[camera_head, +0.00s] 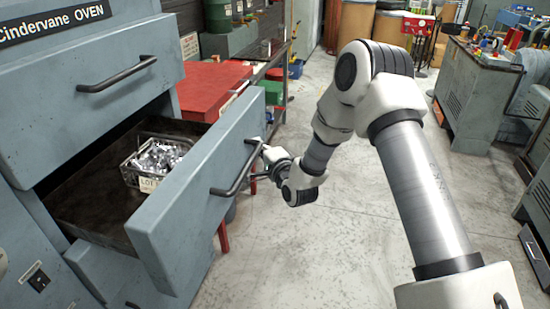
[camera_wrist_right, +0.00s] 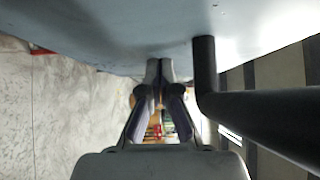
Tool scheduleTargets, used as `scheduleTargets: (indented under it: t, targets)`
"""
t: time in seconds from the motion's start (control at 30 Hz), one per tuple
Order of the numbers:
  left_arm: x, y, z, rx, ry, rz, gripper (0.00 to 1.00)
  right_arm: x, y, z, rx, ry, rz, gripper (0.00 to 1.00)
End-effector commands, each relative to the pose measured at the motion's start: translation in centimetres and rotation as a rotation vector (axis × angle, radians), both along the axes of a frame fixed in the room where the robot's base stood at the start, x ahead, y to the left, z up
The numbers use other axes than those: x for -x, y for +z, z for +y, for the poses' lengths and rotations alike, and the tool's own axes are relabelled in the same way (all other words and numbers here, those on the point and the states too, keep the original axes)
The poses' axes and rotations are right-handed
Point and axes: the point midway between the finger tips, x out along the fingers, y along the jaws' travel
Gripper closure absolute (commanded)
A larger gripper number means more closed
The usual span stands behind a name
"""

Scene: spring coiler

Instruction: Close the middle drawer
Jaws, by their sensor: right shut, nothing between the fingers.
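The middle drawer (camera_head: 190,190) of the grey-blue cabinet is pulled far out, with its dark inside showing. It has a dark bar handle (camera_head: 237,170) on its front. A wire basket (camera_head: 135,178) of shiny metal pieces with a "LOT" tag sits inside. My right gripper (camera_head: 259,147) is at the drawer front, by the handle's far end. In the right wrist view, its fingers (camera_wrist_right: 160,68) are together and empty, with tips at or very near the drawer front (camera_wrist_right: 120,35). The handle (camera_wrist_right: 206,75) is just beside them, not between them. My left gripper is out of view.
The upper drawer (camera_head: 60,110) has its own handle and a "Cindervane OVEN" label above it. A red table (camera_head: 210,85) stands behind the open drawer. Grey workbench units (camera_head: 475,105) stand at the right. The concrete floor (camera_head: 300,250) in front is clear.

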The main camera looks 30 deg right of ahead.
Motion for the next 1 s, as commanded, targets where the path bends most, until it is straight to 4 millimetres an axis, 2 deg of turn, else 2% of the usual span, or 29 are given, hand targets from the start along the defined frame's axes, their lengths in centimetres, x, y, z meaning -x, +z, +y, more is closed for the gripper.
scheduleTargets:
  t: [0.03, 0.3, 0.7, 1.0]
  targets:
    - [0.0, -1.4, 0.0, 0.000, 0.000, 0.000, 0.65, -1.1, -0.6, 0.7, 0.004, 0.007, -0.004, 1.00]
    - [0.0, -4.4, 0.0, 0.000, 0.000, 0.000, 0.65, -7.1, -0.5, 4.9, 0.004, 0.006, -0.005, 1.00]
    - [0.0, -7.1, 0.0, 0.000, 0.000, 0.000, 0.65, -15.3, -0.3, 12.1, 0.001, 0.006, -0.003, 1.00]
    - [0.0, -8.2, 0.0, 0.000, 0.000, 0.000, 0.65, -19.7, -0.1, 15.6, -0.002, 0.003, -0.002, 1.00]
